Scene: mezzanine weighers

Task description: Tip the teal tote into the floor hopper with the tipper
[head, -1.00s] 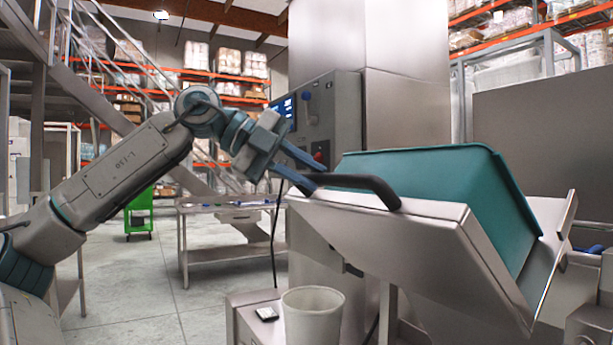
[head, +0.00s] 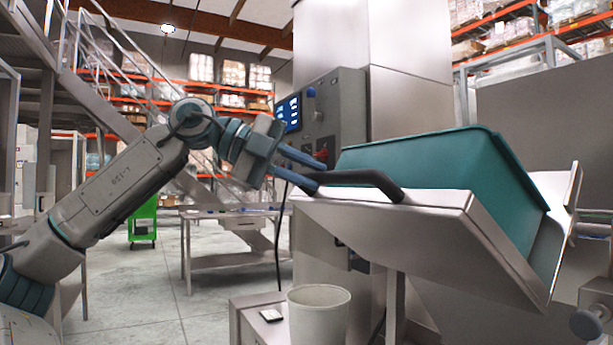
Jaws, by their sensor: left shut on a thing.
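A black bar handle (head: 375,182) runs along the cradle's near left edge. My left gripper (head: 308,180) is shut on the left end of this handle. The floor hopper cannot be made out clearly; the cradle hides much of what lies below and behind. My right gripper is not in view.
A control box (head: 335,115) with lit screens and a red switch is on the steel column (head: 410,75) behind the handle. A pale bin (head: 319,312) stands below the cradle. A steel table (head: 225,222) and green cart (head: 143,222) stand further back, with open floor between.

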